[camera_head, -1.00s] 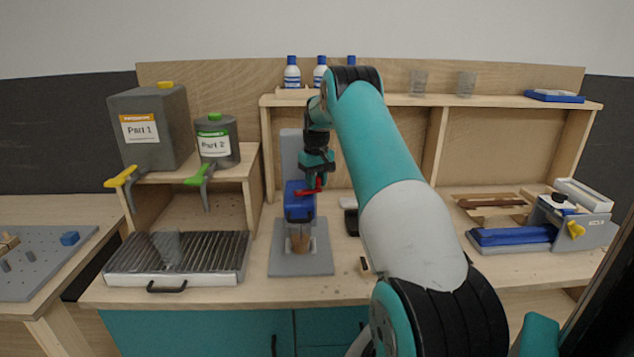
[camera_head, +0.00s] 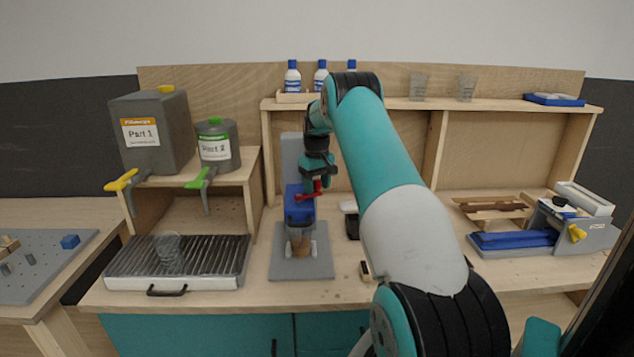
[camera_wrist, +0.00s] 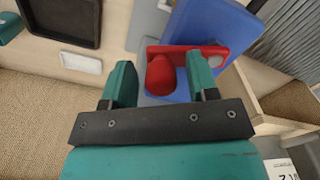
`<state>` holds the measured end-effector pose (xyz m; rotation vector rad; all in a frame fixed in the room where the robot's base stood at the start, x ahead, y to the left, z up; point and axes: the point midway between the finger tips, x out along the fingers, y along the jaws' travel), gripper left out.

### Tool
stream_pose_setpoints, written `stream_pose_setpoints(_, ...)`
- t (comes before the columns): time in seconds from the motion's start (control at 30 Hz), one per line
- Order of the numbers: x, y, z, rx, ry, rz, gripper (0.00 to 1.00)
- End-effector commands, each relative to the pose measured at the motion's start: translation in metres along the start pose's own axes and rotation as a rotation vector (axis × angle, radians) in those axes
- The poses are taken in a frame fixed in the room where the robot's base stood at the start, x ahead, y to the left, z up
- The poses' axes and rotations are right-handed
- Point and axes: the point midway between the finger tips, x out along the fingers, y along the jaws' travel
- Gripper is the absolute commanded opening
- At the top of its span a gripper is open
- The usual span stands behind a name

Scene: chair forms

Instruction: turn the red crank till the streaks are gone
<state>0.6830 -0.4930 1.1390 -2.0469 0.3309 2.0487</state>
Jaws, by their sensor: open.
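The red crank (camera_head: 309,192) sits on top of the blue mixer head (camera_head: 299,211) on a grey stand. In the wrist view its red arm and round knob (camera_wrist: 161,75) lie between the two teal fingers of my gripper (camera_wrist: 160,82), with a gap on each side. My gripper (camera_head: 318,182) is open at the crank, pointing down. A clear cup with brown contents (camera_head: 300,243) stands below the mixer head on the grey base plate (camera_head: 302,267). The contents are too small to tell whether streaks show.
Grey containers labelled Part 1 (camera_head: 150,131) and Part 2 (camera_head: 217,147) stand on a shelf at left. A grated tray (camera_head: 172,284) with a clear cup lies below them. Bottles (camera_head: 292,77) stand on the back shelf. A blue and grey device (camera_head: 590,226) is at right.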

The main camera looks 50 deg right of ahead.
Motion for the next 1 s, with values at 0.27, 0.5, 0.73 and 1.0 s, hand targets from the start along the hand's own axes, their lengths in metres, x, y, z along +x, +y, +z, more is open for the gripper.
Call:
stream_pose_setpoints(0.27, -0.029, 0.0, -0.001, 0.0, 0.006, 0.002, 0.54)
stream_pose_setpoints(0.5, -0.091, 0.001, -0.001, 0.0, 0.007, 0.003, 0.54)
stream_pose_setpoints(0.73, -0.145, 0.001, -0.001, 0.001, 0.004, 0.002, 0.54)
stream_pose_setpoints(1.0, -0.172, 0.001, 0.0, 0.001, 0.0, 0.0, 0.54)
